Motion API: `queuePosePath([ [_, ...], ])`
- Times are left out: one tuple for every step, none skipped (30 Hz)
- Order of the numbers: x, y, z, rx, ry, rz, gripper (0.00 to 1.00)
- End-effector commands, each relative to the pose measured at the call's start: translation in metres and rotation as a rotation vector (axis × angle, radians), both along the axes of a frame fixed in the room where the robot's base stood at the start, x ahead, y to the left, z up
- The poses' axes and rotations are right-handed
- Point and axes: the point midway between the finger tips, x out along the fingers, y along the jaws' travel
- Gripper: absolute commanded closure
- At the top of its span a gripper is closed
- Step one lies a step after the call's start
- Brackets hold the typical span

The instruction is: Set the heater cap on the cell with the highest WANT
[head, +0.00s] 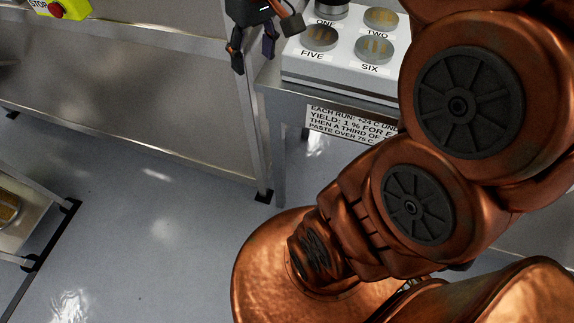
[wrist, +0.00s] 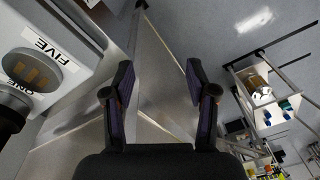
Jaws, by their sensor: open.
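A white block (head: 345,70) bears round metal-topped cells. Cells labelled FIVE (head: 319,38), SIX (head: 374,50) and TWO (head: 381,18) show yellowish tops with bars. At ONE, a dark round thing (head: 333,9) is cut by the top edge; it may be the heater cap. A dark knobbed thing also shows at the left edge of the wrist view (wrist: 11,112), beside the ONE label. My gripper (head: 254,50) is open and empty, left of the block and apart from it. In the wrist view, cell FIVE (wrist: 30,69) lies left of my gripper's fingers (wrist: 159,82). No WANT values are readable.
A partly hidden sign (head: 352,122) about runs and yield hangs below the block. A metal bench (head: 130,75) with a red stop button (head: 56,9) stands at left. A cart (head: 25,215) is at lower left. The floor (head: 150,215) between is clear.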

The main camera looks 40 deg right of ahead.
Motion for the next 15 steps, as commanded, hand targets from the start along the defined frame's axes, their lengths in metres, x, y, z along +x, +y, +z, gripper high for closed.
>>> queuePosePath([
  [-0.016,0.011,-0.011,-0.006,0.024,0.007,0.43],
  [-0.026,0.017,-0.018,-0.008,0.038,0.007,0.43],
  [-0.038,0.023,-0.026,-0.012,0.053,0.006,0.43],
  [-0.048,0.028,-0.034,-0.014,0.07,0.003,0.43],
  [-0.057,0.033,-0.041,-0.017,0.084,0.002,0.43],
  [-0.069,0.038,-0.049,-0.023,0.098,-0.003,0.43],
  [-0.079,0.041,-0.056,-0.027,0.111,-0.007,0.43],
  [-0.089,0.044,-0.062,-0.031,0.121,-0.01,0.43],
  [-0.101,0.047,-0.071,-0.036,0.139,-0.017,0.43],
  [-0.111,0.05,-0.078,-0.039,0.154,-0.02,0.43],
  [-0.12,0.051,-0.083,-0.042,0.163,-0.026,0.43],
  [-0.131,0.053,-0.09,-0.047,0.175,-0.034,0.43],
  [-0.139,0.054,-0.095,-0.051,0.185,-0.039,0.43],
  [-0.145,0.055,-0.1,-0.054,0.192,-0.044,0.43],
  [-0.152,0.055,-0.105,-0.057,0.201,-0.05,0.43],
])
